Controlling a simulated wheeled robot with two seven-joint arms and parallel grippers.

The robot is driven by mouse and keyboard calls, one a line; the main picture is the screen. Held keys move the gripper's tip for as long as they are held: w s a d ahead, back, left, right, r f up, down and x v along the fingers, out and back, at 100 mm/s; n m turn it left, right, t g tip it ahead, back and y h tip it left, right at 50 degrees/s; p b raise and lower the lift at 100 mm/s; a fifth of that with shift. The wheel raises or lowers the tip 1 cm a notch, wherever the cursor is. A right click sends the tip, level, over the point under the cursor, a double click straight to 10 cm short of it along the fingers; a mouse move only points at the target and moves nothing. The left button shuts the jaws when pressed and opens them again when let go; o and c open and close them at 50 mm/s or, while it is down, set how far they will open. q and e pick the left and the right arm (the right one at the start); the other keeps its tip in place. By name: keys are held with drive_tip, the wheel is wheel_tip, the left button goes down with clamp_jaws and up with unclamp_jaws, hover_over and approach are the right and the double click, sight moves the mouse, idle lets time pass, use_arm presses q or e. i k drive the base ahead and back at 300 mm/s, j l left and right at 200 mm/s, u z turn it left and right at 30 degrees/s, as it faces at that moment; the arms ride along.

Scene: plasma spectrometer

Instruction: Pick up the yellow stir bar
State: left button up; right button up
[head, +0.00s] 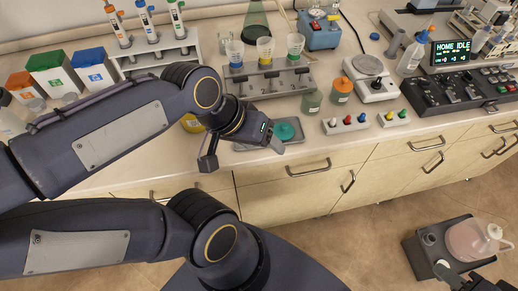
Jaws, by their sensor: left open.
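My left gripper (240,150) is open and empty above the front edge of the bench, its fingers spread to either side. It is over a shallow grey tray (313,137) that holds a round teal piece (287,131). A small yellow piece (389,116) stands with a green one in a small white block to the right; I cannot tell for certain whether it is the stir bar. The left gripper is well left of it and not touching it.
A second white block (344,126) with coloured pieces stands beside the yellow one. Behind are two jars (341,90), a white scale (370,88), a rack of cups (268,82) and a black control panel (440,103). A grey box with a jug (470,240) stands low at right.

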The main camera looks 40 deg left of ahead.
sight(390, 114)
drive_tip(key=i+l+u, duration=0.15)
drive_tip(key=i, duration=0.3)
drive_tip(key=i+l+u, duration=0.15)
drive_tip(key=l+u, duration=0.15)
drive_tip(key=u, duration=0.2)
drive_tip(key=l+u, duration=0.75)
drive_tip(key=u, duration=0.2)
drive_tip(key=i, duration=0.05)
